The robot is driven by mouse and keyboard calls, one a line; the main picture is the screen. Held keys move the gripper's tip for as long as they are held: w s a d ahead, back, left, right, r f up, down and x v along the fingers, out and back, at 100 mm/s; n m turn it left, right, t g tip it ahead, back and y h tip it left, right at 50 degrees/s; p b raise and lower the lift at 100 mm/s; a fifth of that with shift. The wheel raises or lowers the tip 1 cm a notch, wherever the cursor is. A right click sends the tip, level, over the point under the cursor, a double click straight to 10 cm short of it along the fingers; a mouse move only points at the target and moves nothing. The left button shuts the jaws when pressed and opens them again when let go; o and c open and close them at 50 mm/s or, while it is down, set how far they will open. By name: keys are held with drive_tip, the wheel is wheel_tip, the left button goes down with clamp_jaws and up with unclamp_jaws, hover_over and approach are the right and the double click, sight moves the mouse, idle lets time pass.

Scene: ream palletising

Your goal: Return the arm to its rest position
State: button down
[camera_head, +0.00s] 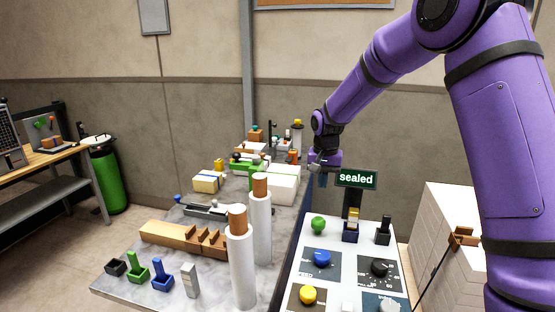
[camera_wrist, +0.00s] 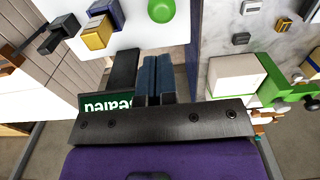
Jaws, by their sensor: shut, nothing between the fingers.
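My purple arm reaches from the right of the head view toward the middle. My gripper (camera_head: 322,180) hangs just left of the green "sealed" sign (camera_head: 356,178), above the gap between the bench and the control panel. In the wrist view the two dark blue fingers of my gripper (camera_wrist: 157,78) lie close side by side, shut with nothing between them. The sign (camera_wrist: 108,103) shows upside down beside the fingers there, partly hidden by the gripper body. I cannot tell whether the gripper and the sign touch.
A white control panel (camera_head: 338,240) with coloured knobs stands front right. A stack of white reams (camera_head: 448,225) stands right of it. The grey bench (camera_head: 205,290) holds two white rolls (camera_head: 240,265), a wooden rack (camera_head: 180,238) and a white ream (camera_head: 284,186). A green cylinder (camera_head: 106,180) stands far left.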

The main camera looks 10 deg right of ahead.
drive_tip(key=s+d+r+n+t, duration=0.2)
drive_tip(key=s+d+r+t, duration=0.15)
drive_tip(key=s+r, duration=1.4)
drive_tip(key=s+d+r+n+t, duration=0.1)
drive_tip(key=s, duration=1)
drive_tip(key=s+d+n, duration=0.1)
drive_tip(key=s, duration=1)
drive_tip(key=shift+s+d+r+t, duration=0.15)
drive_tip(key=shift+d+r+t, duration=0.2)
drive_tip(key=shift+d+r, duration=0.05)
